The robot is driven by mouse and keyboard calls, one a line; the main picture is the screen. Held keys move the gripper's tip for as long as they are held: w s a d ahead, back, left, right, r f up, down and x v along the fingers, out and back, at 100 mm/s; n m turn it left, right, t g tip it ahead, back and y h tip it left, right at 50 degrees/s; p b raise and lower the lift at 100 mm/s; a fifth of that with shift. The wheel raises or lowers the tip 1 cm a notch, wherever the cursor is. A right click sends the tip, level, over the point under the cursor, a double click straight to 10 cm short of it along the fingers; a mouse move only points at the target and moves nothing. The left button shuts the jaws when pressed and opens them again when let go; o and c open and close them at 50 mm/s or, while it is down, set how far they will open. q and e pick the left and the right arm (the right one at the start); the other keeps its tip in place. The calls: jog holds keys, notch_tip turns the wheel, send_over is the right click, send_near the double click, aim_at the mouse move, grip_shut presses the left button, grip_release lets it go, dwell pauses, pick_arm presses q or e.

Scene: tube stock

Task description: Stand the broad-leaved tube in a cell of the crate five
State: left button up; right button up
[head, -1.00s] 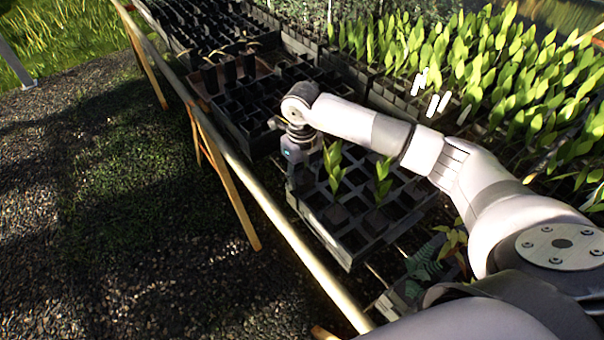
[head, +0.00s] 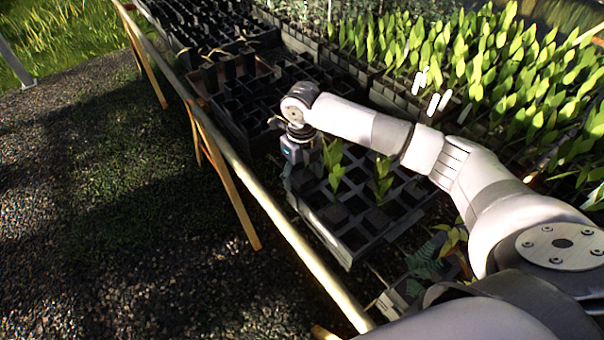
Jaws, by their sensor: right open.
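A black celled crate (head: 347,257) stands near the bench's front edge, below my right arm. Two leafy green tubes stand in it: one with broad leaves (head: 334,165) close to my right gripper, and another (head: 383,182) farther right. I cannot tell for certain which is the task's tube. Several other cells look empty or dark. My right gripper (head: 295,172) is open, pointing down at the crate's far left corner, left of the nearer plant. Its fingertips are hard to make out against the dark crate. My left gripper is not in view. No crate number is readable.
A brown tray (head: 262,70) with a few small-leaved tubes and more black crates (head: 235,130) stand beyond. Dense broad-leaved plants (head: 470,70) fill the right back. A fern-like plant (head: 424,262) sits near my arm. A pale rail (head: 255,190) edges the bench; gravel lies left.

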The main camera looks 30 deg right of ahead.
notch_tip(320, 180, up, 12)
dwell(0.6)
dwell(0.5)
